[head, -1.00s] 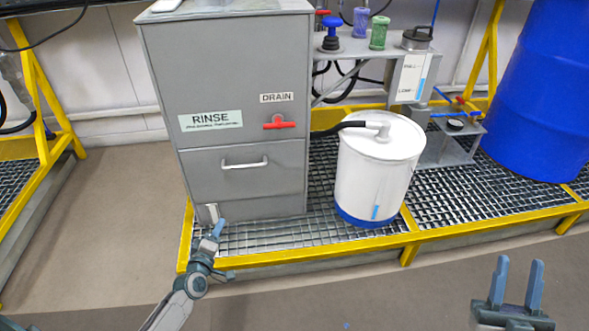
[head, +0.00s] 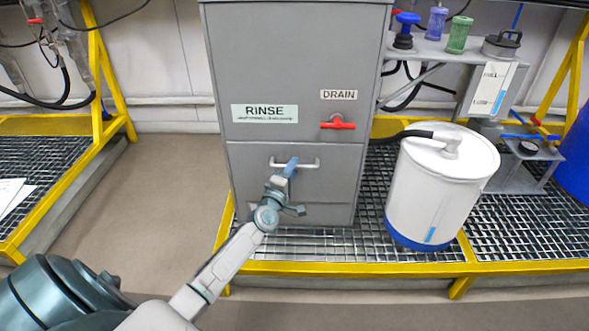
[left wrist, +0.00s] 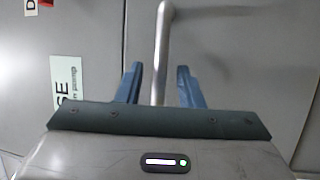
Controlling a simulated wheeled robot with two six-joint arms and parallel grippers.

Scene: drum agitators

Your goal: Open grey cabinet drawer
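The grey cabinet (head: 290,60) stands on a grating and has a RINSE label, a DRAIN label and a red valve handle. Its drawer (head: 335,185) is the lower front panel, flush with the cabinet, with a pale horizontal bar handle (head: 308,164). My left gripper (head: 290,168) is at the handle's left half. In the left wrist view, the handle (left wrist: 161,50) runs between the two blue fingers (left wrist: 160,88), with a visible gap on both sides. The left gripper is open around the bar. My right gripper is out of view.
A white drum (head: 435,190) with a black hose stands right of the cabinet on the yellow-edged grating (head: 340,268). A shelf (head: 450,48) with bottles is behind it. The floor (head: 165,190) left of the cabinet is clear.

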